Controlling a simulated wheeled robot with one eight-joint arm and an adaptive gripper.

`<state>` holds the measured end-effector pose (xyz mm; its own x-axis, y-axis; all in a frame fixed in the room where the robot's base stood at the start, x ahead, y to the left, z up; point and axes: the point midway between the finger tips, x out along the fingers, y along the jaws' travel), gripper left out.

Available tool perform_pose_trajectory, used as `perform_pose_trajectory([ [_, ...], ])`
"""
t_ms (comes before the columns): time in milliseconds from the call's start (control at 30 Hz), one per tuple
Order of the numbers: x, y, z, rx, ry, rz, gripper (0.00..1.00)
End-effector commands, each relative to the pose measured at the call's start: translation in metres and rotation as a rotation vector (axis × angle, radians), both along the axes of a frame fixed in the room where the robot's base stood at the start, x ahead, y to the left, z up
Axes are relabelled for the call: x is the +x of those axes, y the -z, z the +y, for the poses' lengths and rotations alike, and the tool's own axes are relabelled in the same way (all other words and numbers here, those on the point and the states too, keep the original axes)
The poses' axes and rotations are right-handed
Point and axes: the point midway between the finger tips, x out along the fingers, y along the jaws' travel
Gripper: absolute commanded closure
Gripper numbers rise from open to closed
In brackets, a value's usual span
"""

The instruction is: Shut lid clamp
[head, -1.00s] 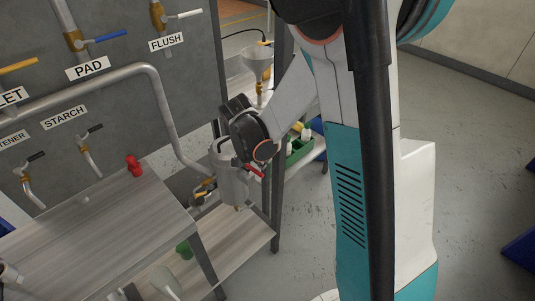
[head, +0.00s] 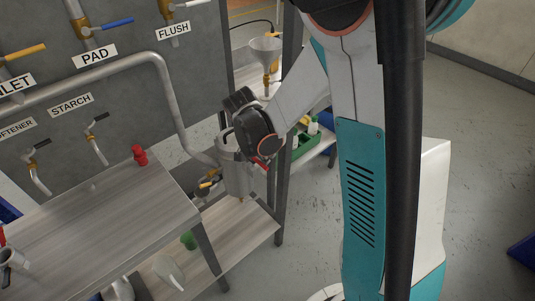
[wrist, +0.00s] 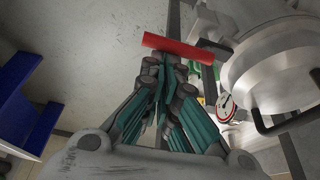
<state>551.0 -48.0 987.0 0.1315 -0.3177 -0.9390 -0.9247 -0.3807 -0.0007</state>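The metal filter pot (head: 237,178) hangs at the end of the pipe, beside the grey panel. Its round lid and body (wrist: 270,75) fill the right of the wrist view. The red clamp lever (wrist: 180,48) lies across my fingertips and runs toward the pot. A bit of this lever (head: 261,164) shows in the head view, under my wrist. My gripper (wrist: 167,62) has its fingertips drawn together right at the lever. They appear to touch it, with the lever crosswise rather than clearly between them. The clamp's latch is not clearly seen.
A workbench (head: 110,230) with a red fitting (head: 139,155) stands at left. Labelled valves line the panel (head: 150,90). A shelf with a green crate (head: 301,145) and a funnel (head: 266,50) is behind the pot. A gauge (wrist: 226,104) sits below the pot.

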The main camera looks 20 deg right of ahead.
Motion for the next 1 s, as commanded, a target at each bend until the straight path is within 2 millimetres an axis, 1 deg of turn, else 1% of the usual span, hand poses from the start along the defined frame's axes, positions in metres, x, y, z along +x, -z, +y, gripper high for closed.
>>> perform_pose_trajectory([
  [67, 0.002, -0.001, -0.005, 0.002, 0.000, 0.002, 1.00],
  [167, 0.008, -0.004, -0.018, 0.000, 0.001, 0.000, 1.00],
  [233, 0.013, -0.007, -0.030, -0.001, 0.000, -0.002, 1.00],
  [267, 0.014, -0.012, -0.031, -0.001, -0.002, -0.002, 1.00],
  [300, 0.012, -0.024, -0.024, -0.001, -0.006, -0.002, 1.00],
  [400, 0.009, -0.046, -0.017, -0.003, -0.006, -0.001, 1.00],
  [600, 0.005, -0.081, -0.005, -0.004, -0.005, -0.001, 1.00],
  [700, 0.004, -0.092, -0.001, -0.004, -0.004, -0.001, 1.00],
  [800, 0.003, -0.099, 0.002, -0.004, -0.003, -0.001, 1.00],
  [1000, 0.003, -0.102, 0.003, -0.004, -0.004, -0.002, 1.00],
])
